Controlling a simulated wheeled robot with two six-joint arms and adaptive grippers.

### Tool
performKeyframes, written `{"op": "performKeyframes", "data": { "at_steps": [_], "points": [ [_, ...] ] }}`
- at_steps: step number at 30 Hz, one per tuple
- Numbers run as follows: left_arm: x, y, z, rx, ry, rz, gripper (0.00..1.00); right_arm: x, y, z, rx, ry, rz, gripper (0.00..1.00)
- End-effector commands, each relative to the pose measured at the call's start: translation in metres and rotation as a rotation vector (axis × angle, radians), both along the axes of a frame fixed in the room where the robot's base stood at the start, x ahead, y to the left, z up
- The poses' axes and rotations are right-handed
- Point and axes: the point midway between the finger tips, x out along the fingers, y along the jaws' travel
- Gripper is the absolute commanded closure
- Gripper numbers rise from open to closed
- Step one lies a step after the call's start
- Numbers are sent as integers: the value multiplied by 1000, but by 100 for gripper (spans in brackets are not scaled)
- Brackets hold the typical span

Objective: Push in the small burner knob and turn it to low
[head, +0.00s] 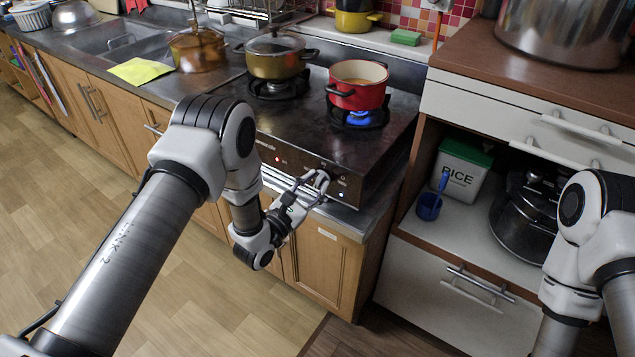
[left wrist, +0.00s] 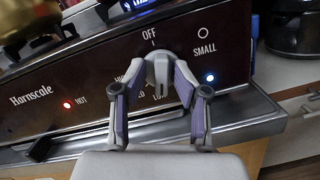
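The small burner knob (left wrist: 158,66) is a pale grey knob on the dark front panel of the stove, below the word OFF and left of the word SMALL. My left gripper (left wrist: 167,75) has its two purple-padded fingers on either side of the knob's grip, and they look closed on it. In the head view my left gripper (head: 316,181) reaches the right part of the stove front. HIGH and LOW marks under the knob are partly hidden by the fingers, and the knob's exact pointing is unclear. My right gripper is out of view.
A red pot (head: 356,88) stands over a blue flame (head: 359,117) on the right burner. A brown-green pot (head: 275,58) is on the other burner. A steel rail (left wrist: 255,108) runs below.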

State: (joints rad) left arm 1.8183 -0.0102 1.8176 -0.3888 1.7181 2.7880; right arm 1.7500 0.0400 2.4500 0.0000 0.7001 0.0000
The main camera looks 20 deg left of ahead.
Motion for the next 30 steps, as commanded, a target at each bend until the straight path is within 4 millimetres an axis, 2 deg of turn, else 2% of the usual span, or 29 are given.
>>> {"op": "performKeyframes", "data": {
  "at_steps": [10, 30],
  "points": [
    [-6, 2, -1, 1, 7, -1, 60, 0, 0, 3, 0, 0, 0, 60],
    [-65, 23, -2, 1, 8, -1, 60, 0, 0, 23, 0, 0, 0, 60]
  ]
}}
